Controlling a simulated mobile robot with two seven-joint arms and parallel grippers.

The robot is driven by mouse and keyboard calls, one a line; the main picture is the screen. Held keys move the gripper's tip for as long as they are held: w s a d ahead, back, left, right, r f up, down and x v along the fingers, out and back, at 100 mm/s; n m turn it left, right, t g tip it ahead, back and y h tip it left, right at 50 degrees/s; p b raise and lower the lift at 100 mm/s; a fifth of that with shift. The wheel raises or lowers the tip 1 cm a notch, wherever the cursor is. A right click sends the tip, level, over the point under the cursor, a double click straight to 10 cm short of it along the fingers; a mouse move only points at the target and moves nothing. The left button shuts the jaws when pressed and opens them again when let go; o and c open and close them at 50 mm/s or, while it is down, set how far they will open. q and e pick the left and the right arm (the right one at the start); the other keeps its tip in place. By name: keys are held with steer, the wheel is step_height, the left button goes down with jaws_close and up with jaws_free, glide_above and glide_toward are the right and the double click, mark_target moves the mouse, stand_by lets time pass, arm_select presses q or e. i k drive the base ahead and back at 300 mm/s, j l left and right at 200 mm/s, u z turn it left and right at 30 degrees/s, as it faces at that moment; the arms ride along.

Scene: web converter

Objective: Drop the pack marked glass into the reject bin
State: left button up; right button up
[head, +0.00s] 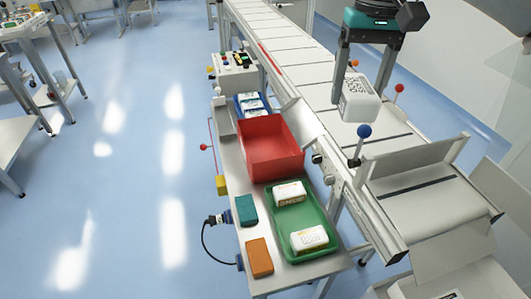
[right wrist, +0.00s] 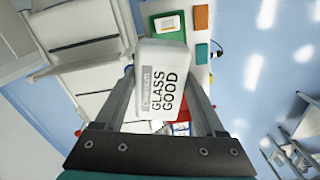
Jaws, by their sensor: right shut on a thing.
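My right gripper (head: 361,92) is shut on a white pack (head: 358,104) and holds it above the conveyor. In the right wrist view the pack (right wrist: 161,68) sits between the two fingers, and its label reads "GLASS GOOD". A red open bin (head: 270,168) stands on the side table, to the left of and lower than the held pack. The part of its inside that shows is empty. No marking on the bin can be read, so I cannot tell by label that it is the reject bin. My left gripper is not in view.
A green tray (head: 282,226) with two white packs stands in front of the red bin. A blue container (head: 238,108) with packs is behind it. Teal (head: 246,210) and orange (head: 259,257) blocks lie beside the tray. A blue-knobbed post (head: 364,131) rises at the conveyor's (head: 290,43) edge.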

mark_target(275, 155)
steer(key=i+j, duration=0.15)
steer(key=j, duration=0.2)
steer(key=i+j+z, duration=0.1)
steer(key=j, duration=0.3)
steer(key=i+j, duration=0.15)
steer(key=j, duration=0.2)
steer(key=i+j, duration=0.15)
steer(key=j, duration=0.25)
steer(key=i+j+z, duration=0.15)
steer(key=i, duration=0.55)
